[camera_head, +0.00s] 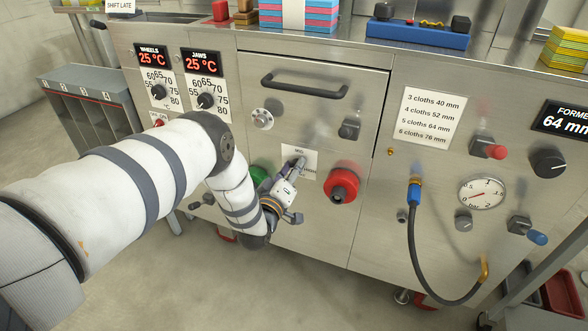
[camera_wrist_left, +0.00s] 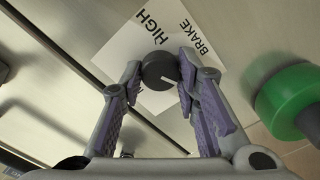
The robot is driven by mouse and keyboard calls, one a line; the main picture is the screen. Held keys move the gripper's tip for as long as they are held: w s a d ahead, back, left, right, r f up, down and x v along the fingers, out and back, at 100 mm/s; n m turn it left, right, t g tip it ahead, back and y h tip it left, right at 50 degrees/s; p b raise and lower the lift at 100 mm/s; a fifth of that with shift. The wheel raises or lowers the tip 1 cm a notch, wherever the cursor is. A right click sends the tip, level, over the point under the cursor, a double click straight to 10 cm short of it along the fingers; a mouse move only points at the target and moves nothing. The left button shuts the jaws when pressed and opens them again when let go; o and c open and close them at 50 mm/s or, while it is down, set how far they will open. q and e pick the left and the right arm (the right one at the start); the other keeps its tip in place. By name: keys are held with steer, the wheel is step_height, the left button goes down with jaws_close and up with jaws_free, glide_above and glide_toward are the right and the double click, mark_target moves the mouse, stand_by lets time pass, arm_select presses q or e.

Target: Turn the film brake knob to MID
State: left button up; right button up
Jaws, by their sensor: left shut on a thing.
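The film brake knob (camera_wrist_left: 158,70) is a small dark round knob with a white mark pointing to the lower right in the left wrist view. My left gripper (camera_wrist_left: 160,73) is shut on the knob, one finger on each side. In the head view my left gripper (camera_head: 298,168) reaches the label (camera_head: 287,156) on the machine's lower front and mostly hides the knob. My right gripper is not in view.
A red knob (camera_head: 342,182) stands out right of the label. A green button (camera_head: 259,175) is partly behind my left arm and shows large in the wrist view (camera_wrist_left: 290,100). A drawer handle (camera_head: 305,85) is above. A black hose (camera_head: 425,265) hangs at the right.

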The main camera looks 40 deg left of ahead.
arm_select(q)
steer(key=shift+m, duration=0.4)
steer(key=shift+d+f+m, duration=0.1)
steer(key=shift+d+m, duration=0.05)
steer(key=shift+m, duration=10.75)
steer(key=shift+b, duration=0.3)
steer(key=o, duration=1.2)
steer(key=shift+c, duration=0.2)
steer(key=shift+s, duration=0.1)
